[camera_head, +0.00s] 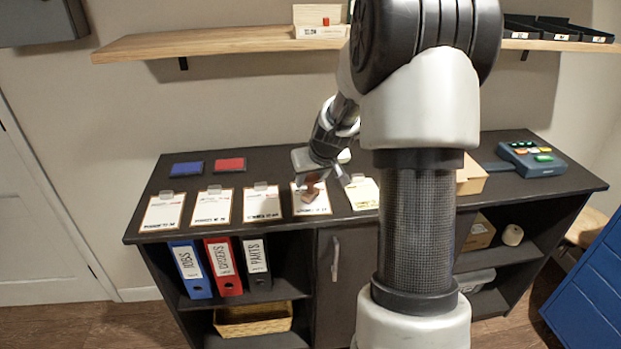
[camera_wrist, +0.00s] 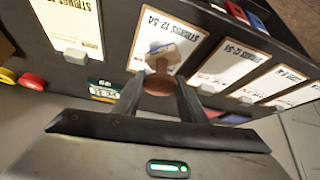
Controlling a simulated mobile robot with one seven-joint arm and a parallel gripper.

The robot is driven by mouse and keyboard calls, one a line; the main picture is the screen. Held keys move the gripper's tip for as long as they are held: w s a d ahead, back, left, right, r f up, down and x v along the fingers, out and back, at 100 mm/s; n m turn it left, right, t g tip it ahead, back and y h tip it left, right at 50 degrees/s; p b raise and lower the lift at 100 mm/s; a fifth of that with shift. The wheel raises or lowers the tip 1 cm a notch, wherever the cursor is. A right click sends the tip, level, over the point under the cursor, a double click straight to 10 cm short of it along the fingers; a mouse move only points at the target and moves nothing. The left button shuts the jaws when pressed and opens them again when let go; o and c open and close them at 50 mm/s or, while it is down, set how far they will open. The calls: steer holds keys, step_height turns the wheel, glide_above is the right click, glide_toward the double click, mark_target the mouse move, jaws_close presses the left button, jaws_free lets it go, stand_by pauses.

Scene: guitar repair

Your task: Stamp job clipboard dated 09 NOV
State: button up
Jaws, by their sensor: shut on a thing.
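My gripper (camera_head: 325,180) is shut on a wooden-handled stamp (camera_head: 312,194). In the wrist view my gripper (camera_wrist: 158,90) pinches the round brown handle of the stamp (camera_wrist: 172,52). The stamp is over the fourth clipboard from the left (camera_head: 323,209), a white sheet on a brown board. I cannot tell whether it touches the paper. Other clipboards lie in the row, such as the leftmost one (camera_head: 162,212) and the rightmost, yellowish one (camera_head: 363,194). Their dates are too small to read.
A blue ink pad (camera_head: 186,168) and a red ink pad (camera_head: 229,164) lie behind the clipboards at left. A device with green lights (camera_head: 532,160) is at the right end of the dark counter (camera_head: 150,190). A wooden shelf (camera_head: 220,40) runs above.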

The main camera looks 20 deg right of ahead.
steer(key=shift+f+b, duration=0.6)
steer(key=shift+b, duration=0.1)
stand_by(1.7)
steer(key=shift+r, duration=0.15)
steer(key=shift+r+p, duration=2.05)
steer(key=shift+r, duration=1.4)
steer(key=shift+f, duration=0.15)
